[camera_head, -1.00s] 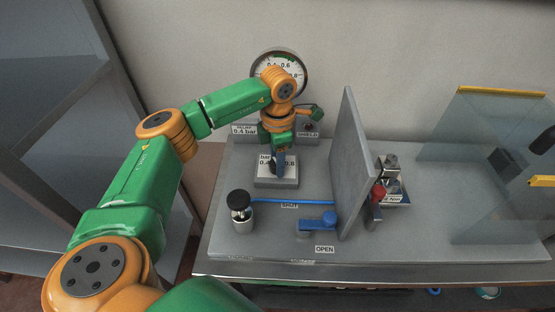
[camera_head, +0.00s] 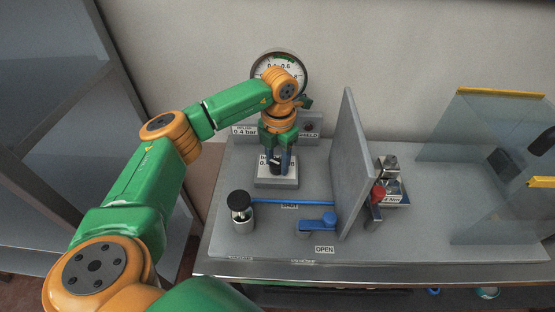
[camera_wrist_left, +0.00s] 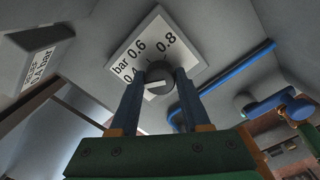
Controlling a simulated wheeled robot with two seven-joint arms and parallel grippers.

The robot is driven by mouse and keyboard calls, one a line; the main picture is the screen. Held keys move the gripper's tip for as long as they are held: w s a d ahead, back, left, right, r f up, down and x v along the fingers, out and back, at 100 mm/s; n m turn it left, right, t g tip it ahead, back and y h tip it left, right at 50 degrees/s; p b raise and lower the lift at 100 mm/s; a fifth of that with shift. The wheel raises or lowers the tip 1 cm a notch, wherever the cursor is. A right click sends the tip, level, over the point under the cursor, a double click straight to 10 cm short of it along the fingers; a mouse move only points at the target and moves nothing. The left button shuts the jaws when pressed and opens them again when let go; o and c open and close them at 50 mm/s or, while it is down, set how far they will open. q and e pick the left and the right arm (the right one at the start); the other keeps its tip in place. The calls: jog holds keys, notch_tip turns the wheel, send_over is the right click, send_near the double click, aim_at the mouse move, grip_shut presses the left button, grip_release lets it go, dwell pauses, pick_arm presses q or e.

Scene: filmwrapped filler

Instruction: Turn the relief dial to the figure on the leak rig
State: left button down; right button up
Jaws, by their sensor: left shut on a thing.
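The relief dial is a dark round knob (camera_wrist_left: 160,78) with a white mark, on a white scale plate (camera_wrist_left: 134,52) reading bar 0.4, 0.6, 0.8. The mark lies nearly crosswise in the wrist view; the figure it points at is unclear. In the head view the plate (camera_head: 286,179) sits on a grey block, partly hidden by my left gripper (camera_head: 279,163). That gripper points down, its two blue fingers on either side of the knob, shut on it. The relief label (camera_head: 244,130) reads 0.4 bar; it also shows in the wrist view (camera_wrist_left: 40,66). My right gripper is not in view.
A round gauge (camera_head: 295,66) stands behind my wrist. A tall grey panel (camera_head: 362,180) rises right of the dial. In front are a black-capped post (camera_head: 240,201), a blue lever (camera_head: 318,223) and a blue rod (camera_head: 300,202). A clear screen (camera_head: 470,150) stands far right.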

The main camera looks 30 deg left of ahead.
aim_at(278, 163)
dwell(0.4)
pick_arm(q)
jog(key=shift+c, duration=1.8)
grip_release()
notch_tip(278, 163, up, 7)
jog(key=shift+d+f+b, duration=0.1)
jog(key=shift+b, duration=0.65)
jog(key=shift+s, duration=0.1)
